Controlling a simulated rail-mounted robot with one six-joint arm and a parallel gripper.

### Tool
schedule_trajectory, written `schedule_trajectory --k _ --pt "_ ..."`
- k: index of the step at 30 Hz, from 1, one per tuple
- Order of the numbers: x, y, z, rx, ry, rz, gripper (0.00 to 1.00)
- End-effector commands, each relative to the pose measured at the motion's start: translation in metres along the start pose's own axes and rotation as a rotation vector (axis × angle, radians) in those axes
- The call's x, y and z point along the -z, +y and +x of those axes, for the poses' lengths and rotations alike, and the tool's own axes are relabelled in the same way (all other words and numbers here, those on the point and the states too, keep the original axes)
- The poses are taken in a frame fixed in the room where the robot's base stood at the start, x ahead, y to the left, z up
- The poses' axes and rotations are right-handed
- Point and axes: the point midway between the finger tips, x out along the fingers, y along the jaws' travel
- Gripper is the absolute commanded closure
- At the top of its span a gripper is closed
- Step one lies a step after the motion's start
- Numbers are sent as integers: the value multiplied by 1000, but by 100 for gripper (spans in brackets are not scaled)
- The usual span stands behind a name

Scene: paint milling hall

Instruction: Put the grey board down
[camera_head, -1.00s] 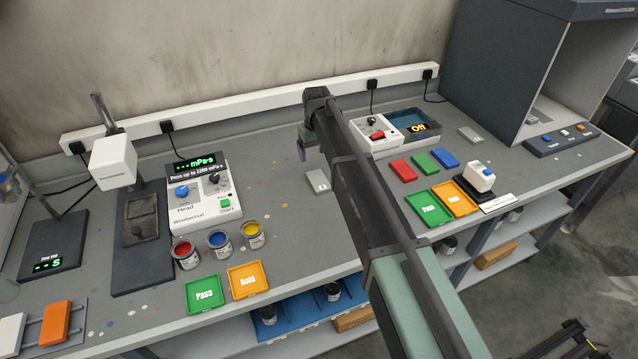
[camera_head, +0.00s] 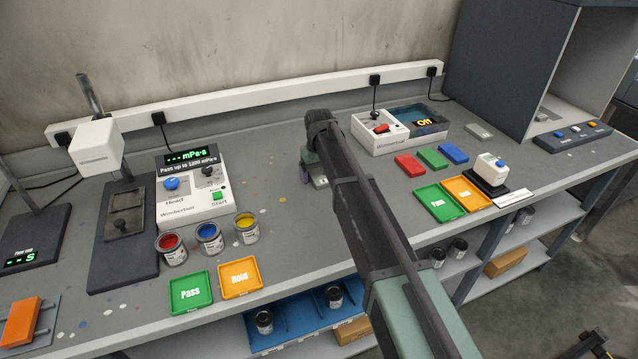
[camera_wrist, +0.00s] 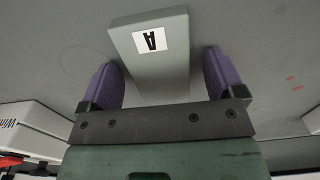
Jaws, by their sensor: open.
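The grey board (camera_wrist: 160,65), a pale slab with a white label marked "A", lies between my fingers in the wrist view. In the head view, a small part of it (camera_head: 320,182) shows on the bench beside my arm; the rest is hidden. My gripper (camera_wrist: 165,78) is open, with one purple finger on each side of the board. A slight gap seems to show at each side, but I cannot tell whether either finger touches it. In the head view my gripper (camera_head: 309,163) is low over the bench at the board.
A second grey piece (camera_head: 479,131) lies at the back right. The viscometer (camera_head: 190,190), paint cans (camera_head: 209,238) and Pass and Hold trays (camera_head: 240,278) are left of my arm. A white unit with a basin (camera_head: 385,140), coloured blocks (camera_head: 432,157) and trays (camera_head: 440,203) are right.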

Motion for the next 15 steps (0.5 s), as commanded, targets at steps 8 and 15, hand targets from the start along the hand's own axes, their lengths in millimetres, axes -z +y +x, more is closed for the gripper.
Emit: schedule_trajectory --k 8,15 --pt "0 0 -2 0 0 0 44" --pt "0 0 -2 0 0 0 70"
